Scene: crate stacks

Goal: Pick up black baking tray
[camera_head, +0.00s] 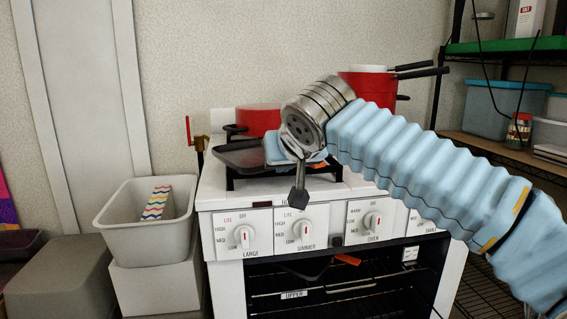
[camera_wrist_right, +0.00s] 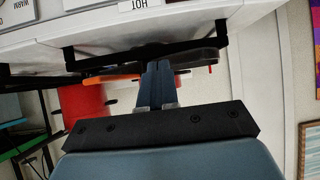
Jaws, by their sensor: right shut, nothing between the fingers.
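The black baking tray (camera_head: 247,156) lies flat on the left part of the stove top in the head view. In the upside-down wrist view, a dark edge that looks like the tray (camera_wrist_right: 204,57) shows beside the fingertips. My right gripper (camera_wrist_right: 158,68) is shut and empty, with its fingers pointing at the stove top close to the tray. Whether they touch the tray cannot be told. My left gripper is in neither view.
The white stove (camera_head: 330,197) has a red pot (camera_head: 258,120) behind the tray and a larger red pot (camera_head: 372,88) at the back right. A grey bin (camera_head: 150,246) stands left of the stove. A shelf rack (camera_head: 500,47) stands at the right.

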